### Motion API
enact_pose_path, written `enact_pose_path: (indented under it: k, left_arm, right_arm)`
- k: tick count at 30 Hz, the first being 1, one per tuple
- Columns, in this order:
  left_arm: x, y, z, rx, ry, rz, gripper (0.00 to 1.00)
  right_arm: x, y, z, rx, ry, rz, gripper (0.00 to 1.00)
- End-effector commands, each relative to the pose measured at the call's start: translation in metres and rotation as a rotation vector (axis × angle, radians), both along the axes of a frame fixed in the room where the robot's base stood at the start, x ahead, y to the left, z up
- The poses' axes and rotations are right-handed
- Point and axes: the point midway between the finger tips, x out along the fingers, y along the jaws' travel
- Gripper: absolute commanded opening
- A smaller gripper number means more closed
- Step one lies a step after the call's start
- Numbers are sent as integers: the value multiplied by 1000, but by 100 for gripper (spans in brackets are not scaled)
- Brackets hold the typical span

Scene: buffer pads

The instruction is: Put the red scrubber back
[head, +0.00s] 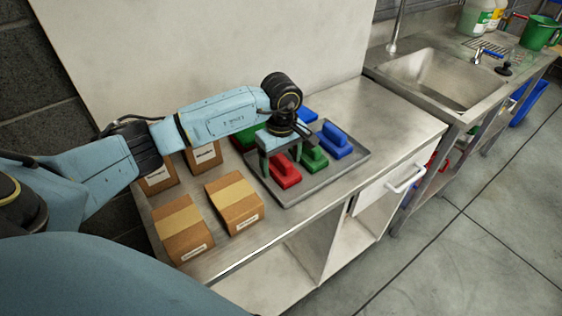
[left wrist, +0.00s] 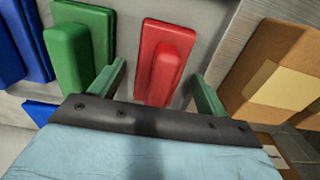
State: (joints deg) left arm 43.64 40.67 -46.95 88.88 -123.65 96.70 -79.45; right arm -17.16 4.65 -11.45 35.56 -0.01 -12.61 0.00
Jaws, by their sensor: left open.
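A red scrubber (head: 285,171) lies on the grey tray (head: 320,187), at the tray's near left part. In the left wrist view the red scrubber (left wrist: 163,62) shows between the two fingers. My left gripper (head: 278,163) is open above the tray, with its green fingers on either side of the red scrubber. The left gripper (left wrist: 158,85) is not closed on it. Whether the fingers touch the scrubber cannot be told. My right gripper is not in view.
A green scrubber (head: 313,157) and a blue scrubber (head: 336,142) lie to the right on the tray. Another green one (head: 246,138) and a blue one (head: 307,116) are behind. Cardboard boxes (head: 235,203) stand left of the tray. A sink (head: 440,80) is at the right.

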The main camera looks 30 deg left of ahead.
Motion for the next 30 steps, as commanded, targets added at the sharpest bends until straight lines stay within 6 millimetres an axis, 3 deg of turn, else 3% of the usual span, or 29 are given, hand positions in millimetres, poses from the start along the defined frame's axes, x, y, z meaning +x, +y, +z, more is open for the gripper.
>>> enact_pose_path:
  k: [9, 15, 21, 30]
  left_arm:
    - [1, 1, 71, 1, -7, -1, 76]
    - [1, 0, 101, 0, -4, -1, 76]
    - [0, 0, 112, 1, -1, 1, 76]
    - [0, 0, 112, 1, -1, 0, 76]
  right_arm:
    - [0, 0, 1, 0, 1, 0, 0]
    - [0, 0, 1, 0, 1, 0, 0]
    - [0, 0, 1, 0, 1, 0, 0]
    - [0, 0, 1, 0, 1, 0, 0]
